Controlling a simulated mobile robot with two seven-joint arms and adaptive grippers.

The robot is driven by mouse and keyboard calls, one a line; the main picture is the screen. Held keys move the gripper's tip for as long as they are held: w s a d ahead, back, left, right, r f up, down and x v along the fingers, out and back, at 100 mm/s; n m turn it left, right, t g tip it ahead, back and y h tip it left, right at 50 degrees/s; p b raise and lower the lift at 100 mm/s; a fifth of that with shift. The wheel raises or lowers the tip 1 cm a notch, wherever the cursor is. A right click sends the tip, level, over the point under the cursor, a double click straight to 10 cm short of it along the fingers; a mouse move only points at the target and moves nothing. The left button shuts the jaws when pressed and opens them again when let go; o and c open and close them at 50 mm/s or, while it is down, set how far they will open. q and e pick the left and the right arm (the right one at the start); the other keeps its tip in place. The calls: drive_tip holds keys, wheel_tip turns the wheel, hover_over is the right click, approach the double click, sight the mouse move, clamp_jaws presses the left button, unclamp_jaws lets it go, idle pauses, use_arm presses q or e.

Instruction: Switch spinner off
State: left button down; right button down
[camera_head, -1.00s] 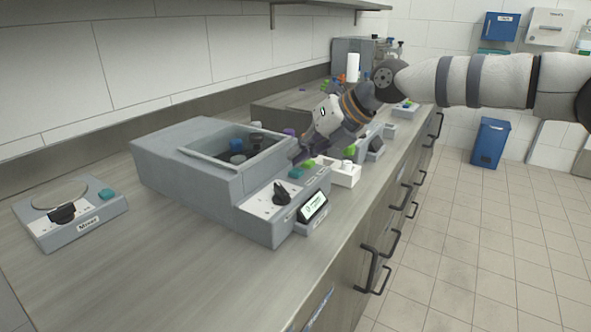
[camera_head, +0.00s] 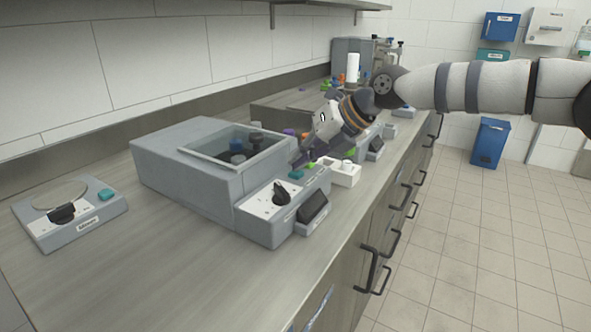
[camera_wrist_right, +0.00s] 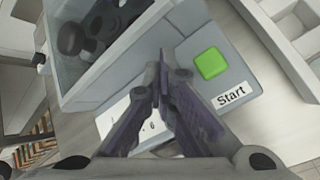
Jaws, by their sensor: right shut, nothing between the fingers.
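The spinner (camera_head: 180,160) is a grey box with a windowed lid and dark-capped vessels inside. Its front has a white plate with a black knob (camera_head: 281,194), a teal button (camera_head: 296,174) and a dark screen (camera_head: 313,207). My right gripper (camera_head: 298,162) is shut and empty, low over the front panel beside the lid window. In the right wrist view its fingertips (camera_wrist_right: 164,62) are just left of a green button (camera_wrist_right: 211,63) with a "Start" label (camera_wrist_right: 231,95). Contact cannot be told. The fingers hide part of the white plate there. My left gripper is not in view.
A second grey device (camera_head: 68,212) with a round plate, knob and teal button stands at the left. A white tray (camera_head: 345,174) sits right of the spinner. More equipment stands farther back. The counter in front is clear.

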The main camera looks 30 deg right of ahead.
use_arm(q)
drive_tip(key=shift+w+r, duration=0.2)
use_arm(e)
drive_tip(key=shift+r, duration=0.6)
